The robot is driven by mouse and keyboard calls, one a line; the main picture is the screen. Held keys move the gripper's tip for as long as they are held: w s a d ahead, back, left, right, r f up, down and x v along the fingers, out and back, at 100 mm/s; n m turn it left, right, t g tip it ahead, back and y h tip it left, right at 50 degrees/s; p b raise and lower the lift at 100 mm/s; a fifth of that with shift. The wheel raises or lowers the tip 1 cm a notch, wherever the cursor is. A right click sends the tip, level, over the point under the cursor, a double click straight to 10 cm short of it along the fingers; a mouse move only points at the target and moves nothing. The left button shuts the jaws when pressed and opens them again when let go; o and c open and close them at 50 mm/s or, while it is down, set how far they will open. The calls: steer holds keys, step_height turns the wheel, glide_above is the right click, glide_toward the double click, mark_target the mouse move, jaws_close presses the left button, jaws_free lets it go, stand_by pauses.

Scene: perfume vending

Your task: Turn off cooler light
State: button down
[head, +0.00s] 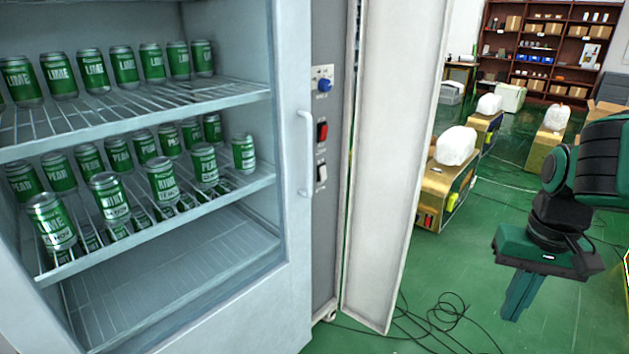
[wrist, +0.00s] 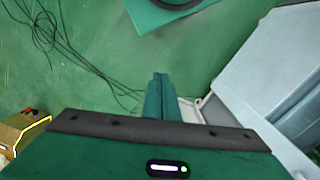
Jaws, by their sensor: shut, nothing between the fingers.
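The cooler (head: 295,285) stands at the left in the head view, with a grey control panel (head: 326,230) on its right side. On the panel are a blue knob (head: 324,85) at the top, a red rocker switch (head: 322,131) in the middle and a white rocker switch (head: 321,173) below. The labels are too small to read. My gripper (head: 514,305) points down at the right, well apart from the panel. It is shut and empty; its closed fingers also show in the wrist view (wrist: 160,90). A corner of the cooler (wrist: 270,90) shows at the right there.
An open white door panel (head: 395,150) stands just right of the control panel. Black cables (head: 440,315) lie on the green floor. Gold boxes with white bundles (head: 445,190) stand behind, and a brown shelf (head: 545,50) is at the back.

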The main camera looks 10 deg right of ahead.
steer(key=w+a+f+n+t+y, duration=0.1)
steer(key=w+a+n+t+y, duration=0.2)
steer(key=w+n, duration=0.7)
steer(key=w+a+f+n+t+y, duration=0.2)
steer(key=w+n+t, duration=0.4)
steer(key=w, duration=1.8)
steer(key=w+a+f+n+t+y, duration=0.1)
steer(key=w+a+n+t+y, duration=0.2)
steer(key=w+n, duration=1.2)
steer(key=shift+w+a+f+t+y, duration=0.35)
steer(key=shift+w+t+y, duration=0.3)
steer(key=shift+w, duration=0.45)
